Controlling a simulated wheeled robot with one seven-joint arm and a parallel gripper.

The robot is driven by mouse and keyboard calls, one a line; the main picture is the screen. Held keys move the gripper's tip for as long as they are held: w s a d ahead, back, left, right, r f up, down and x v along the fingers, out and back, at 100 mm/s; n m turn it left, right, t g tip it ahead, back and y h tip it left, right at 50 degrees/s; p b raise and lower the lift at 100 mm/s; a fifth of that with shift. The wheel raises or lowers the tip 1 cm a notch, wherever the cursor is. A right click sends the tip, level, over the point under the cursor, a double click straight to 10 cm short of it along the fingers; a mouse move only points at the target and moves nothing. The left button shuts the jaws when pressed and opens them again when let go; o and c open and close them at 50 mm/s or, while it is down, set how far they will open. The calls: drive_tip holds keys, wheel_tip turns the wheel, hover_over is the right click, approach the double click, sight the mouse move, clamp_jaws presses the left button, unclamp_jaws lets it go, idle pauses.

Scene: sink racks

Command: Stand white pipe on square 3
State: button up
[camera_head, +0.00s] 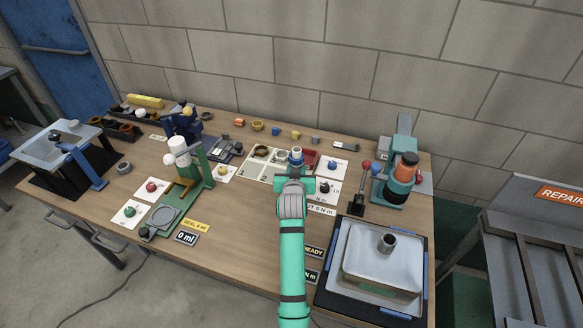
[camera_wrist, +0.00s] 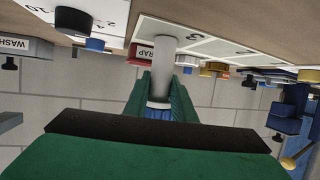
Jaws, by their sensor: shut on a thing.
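The white pipe (camera_wrist: 163,62) is held between the green fingers of my gripper (camera_wrist: 160,88). Its blue end (camera_wrist: 158,113) is near my palm. Its far end meets the white numbered board (camera_wrist: 207,46) in the wrist view, where I cannot tell touching from just above. In the head view the pipe (camera_head: 296,153) stands roughly upright at the board's right part, above my gripper (camera_head: 296,170). The numbered board (camera_head: 256,172) is partly hidden by my arm. Number marks show beside the pipe in the wrist view, but which square lies under it is unclear.
A red scrap tray (camera_head: 312,158) is close to the right of the pipe. Several small coloured parts stand behind the board, including a yellow ring (camera_head: 257,126). A green press (camera_head: 401,180) stands at right. Bare table lies left of my arm.

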drive_tip(key=o, duration=1)
drive_tip(key=shift+d, duration=0.3)
drive_tip(key=shift+a, duration=0.1)
drive_tip(key=shift+a, duration=0.2)
drive_tip(key=shift+s+r, duration=0.2)
drive_tip(key=v, duration=1.1)
drive_tip(key=shift+s+a+r, duration=0.1)
drive_tip(key=shift+s, duration=0.25)
